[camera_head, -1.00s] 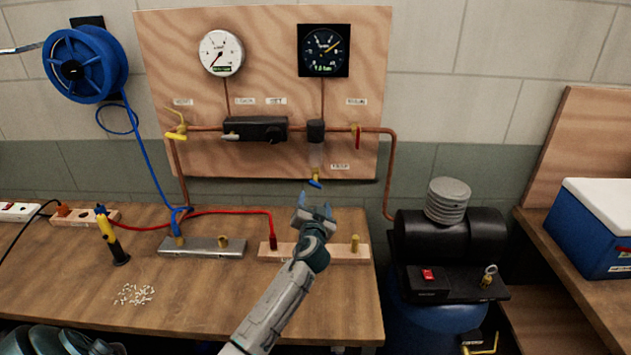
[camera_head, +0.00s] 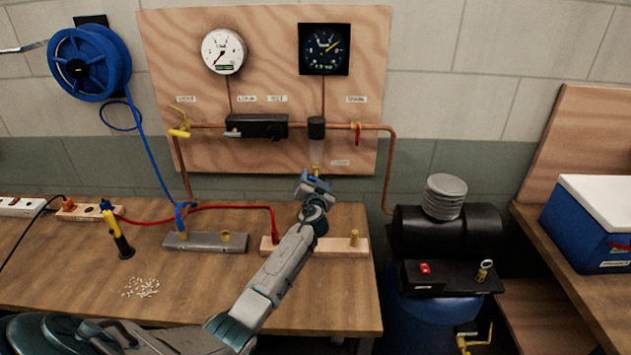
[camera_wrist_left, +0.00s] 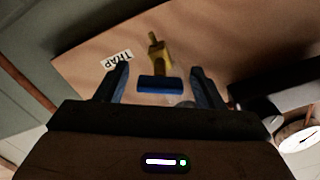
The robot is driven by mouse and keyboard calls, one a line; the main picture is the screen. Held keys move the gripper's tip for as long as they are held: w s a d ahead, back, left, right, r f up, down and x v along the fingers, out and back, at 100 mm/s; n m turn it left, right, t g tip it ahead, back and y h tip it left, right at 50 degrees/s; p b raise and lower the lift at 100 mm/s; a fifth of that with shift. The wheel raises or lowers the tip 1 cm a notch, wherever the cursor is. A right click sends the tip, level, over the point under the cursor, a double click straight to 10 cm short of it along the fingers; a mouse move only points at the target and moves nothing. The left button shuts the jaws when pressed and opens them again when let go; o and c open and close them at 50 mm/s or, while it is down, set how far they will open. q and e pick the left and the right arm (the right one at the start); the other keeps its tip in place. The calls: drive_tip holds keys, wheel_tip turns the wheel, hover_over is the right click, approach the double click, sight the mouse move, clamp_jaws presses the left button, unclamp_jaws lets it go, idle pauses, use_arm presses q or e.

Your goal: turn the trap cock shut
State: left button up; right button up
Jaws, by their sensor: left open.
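The trap cock is a small brass valve with a blue handle, below the dark trap on the plywood panel (camera_head: 220,80). In the left wrist view its brass body (camera_wrist_left: 159,52) and blue handle (camera_wrist_left: 160,84) show between my fingers, near a "TRAP" label (camera_wrist_left: 116,59). The handle lies across the gap between the fingers, and I see no finger closed on it. In the head view the brass (camera_head: 315,168) shows just above my left gripper (camera_head: 315,182), which hides most of the handle. My left gripper is open. My right gripper is not in view.
Copper pipe (camera_head: 350,126) runs across the panel, with a red-handled valve (camera_head: 358,134) to the right and a yellow one (camera_head: 180,131) to the left. Two gauges (camera_head: 223,51) sit above. A wooden block with a brass peg (camera_head: 353,239) lies on the bench below.

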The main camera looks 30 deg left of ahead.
use_arm(q)
drive_tip(key=c, duration=0.9)
drive_tip(key=shift+c, duration=0.4)
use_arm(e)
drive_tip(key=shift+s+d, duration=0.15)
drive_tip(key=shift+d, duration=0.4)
use_arm(q)
drive_tip(key=shift+m, duration=0.4)
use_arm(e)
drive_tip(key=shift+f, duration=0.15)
use_arm(q)
drive_tip(key=shift+m+b, duration=0.5)
drive_tip(key=shift+m, duration=0.5)
drive_tip(key=m, duration=0.3)
drive_tip(key=shift+m, duration=0.3)
drive_tip(key=m, duration=0.3)
drive_tip(key=shift+m, duration=1.4)
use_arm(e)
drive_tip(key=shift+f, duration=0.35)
use_arm(q)
drive_tip(key=shift+f, duration=0.1)
